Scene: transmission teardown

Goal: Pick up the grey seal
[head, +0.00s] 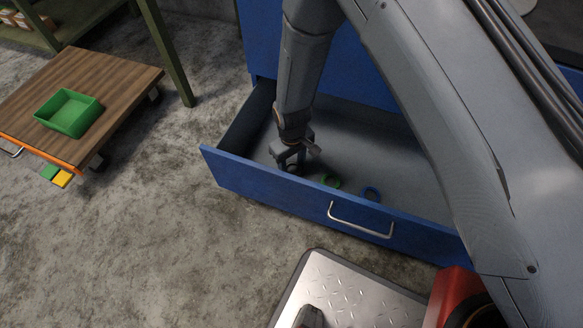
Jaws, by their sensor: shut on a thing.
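My gripper (291,161) points down inside the open blue drawer (285,198), near its left front corner. Its fingers are shut on a small ring-like thing, the grey seal (293,168), which is mostly hidden between the fingers. I cannot tell whether the seal touches the drawer floor.
The drawer's front wall, with a metal handle (361,220), stands close to my gripper. A wooden-topped cart (112,72) with a green bin (69,112) stands at the left. The concrete floor between cart and drawer is clear.

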